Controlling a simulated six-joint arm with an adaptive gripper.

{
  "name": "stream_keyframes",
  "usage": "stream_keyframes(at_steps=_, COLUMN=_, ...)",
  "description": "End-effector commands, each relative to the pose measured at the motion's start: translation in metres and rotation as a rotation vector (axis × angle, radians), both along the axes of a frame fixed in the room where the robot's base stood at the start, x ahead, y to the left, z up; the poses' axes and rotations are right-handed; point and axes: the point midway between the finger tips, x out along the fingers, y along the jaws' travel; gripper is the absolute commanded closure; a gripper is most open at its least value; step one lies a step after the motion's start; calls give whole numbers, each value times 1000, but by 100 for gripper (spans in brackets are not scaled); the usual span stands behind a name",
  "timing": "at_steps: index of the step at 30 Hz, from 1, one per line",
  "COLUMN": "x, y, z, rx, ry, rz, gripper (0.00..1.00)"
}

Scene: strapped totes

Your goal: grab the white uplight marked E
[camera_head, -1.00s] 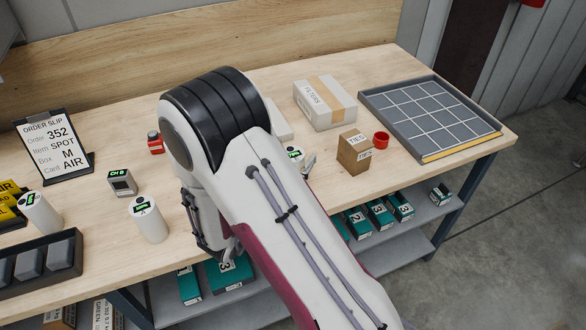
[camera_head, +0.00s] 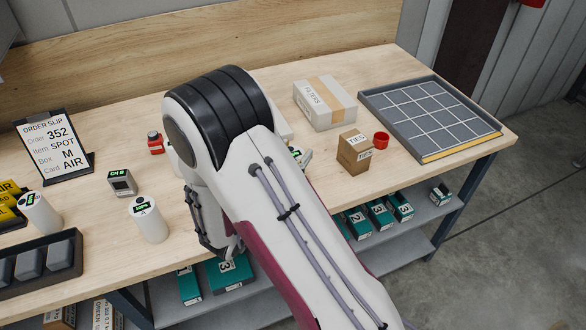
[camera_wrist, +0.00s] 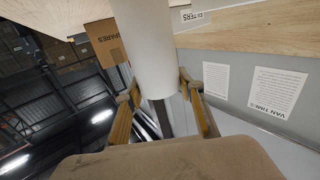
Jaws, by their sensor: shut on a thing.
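My gripper (camera_wrist: 160,88) is shut on a white cylinder (camera_wrist: 155,45), the white uplight, which shows between its fingers in the wrist view. No letter shows on its visible side, so I cannot read its mark. In the head view my arm hides the gripper and most of what it holds; a white sliver (camera_head: 172,160) shows at the arm's left edge. Two other white uplights stand on the bench at the left, one by the dark tray (camera_head: 38,212) and one nearer the middle (camera_head: 148,220). Their marks are too small to read surely.
An order slip stand (camera_head: 52,146), a small grey device (camera_head: 122,182) and a red bottle (camera_head: 155,142) stand at the left. A filters box (camera_head: 325,104), a ties box (camera_head: 354,150), a red cup (camera_head: 381,140) and a gridded tray (camera_head: 470,144) stand at the right.

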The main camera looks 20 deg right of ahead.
Motion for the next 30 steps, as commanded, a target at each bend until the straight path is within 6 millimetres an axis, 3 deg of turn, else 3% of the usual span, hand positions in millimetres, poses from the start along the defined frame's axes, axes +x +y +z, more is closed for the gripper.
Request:
stream_keyframes(at_steps=17, x=0, y=0, z=12, rx=-1, ry=-4, rz=0, gripper=100)
stream_keyframes(at_steps=30, x=0, y=0, z=54, rx=0, ry=-6, rz=0, gripper=100)
